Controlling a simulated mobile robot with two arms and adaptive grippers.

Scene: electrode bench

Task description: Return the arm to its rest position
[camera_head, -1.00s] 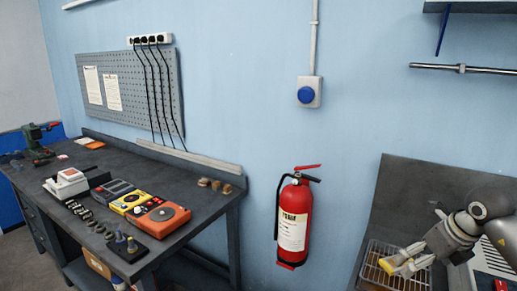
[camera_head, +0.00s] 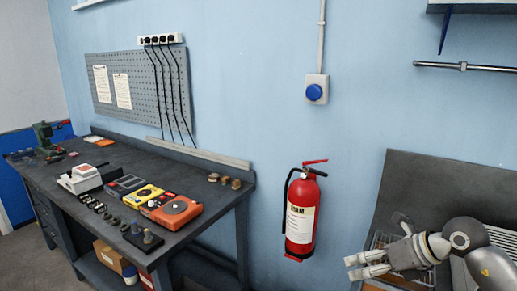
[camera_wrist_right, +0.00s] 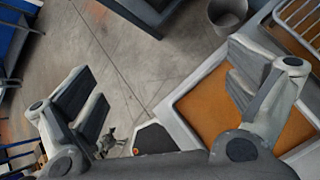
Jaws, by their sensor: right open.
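My right arm comes in from the lower right in the head view. Its right gripper (camera_head: 351,267) points left, with its two pale fingers apart and nothing between them. My left gripper is in neither view.
A red fire extinguisher (camera_head: 301,215) hangs on the wall left of the gripper. A dark workbench (camera_head: 205,213) with meters stands at the left. The wrist view shows an orange-brown tray (camera_wrist_right: 205,105), a grey bin (camera_wrist_right: 228,12) and open floor.

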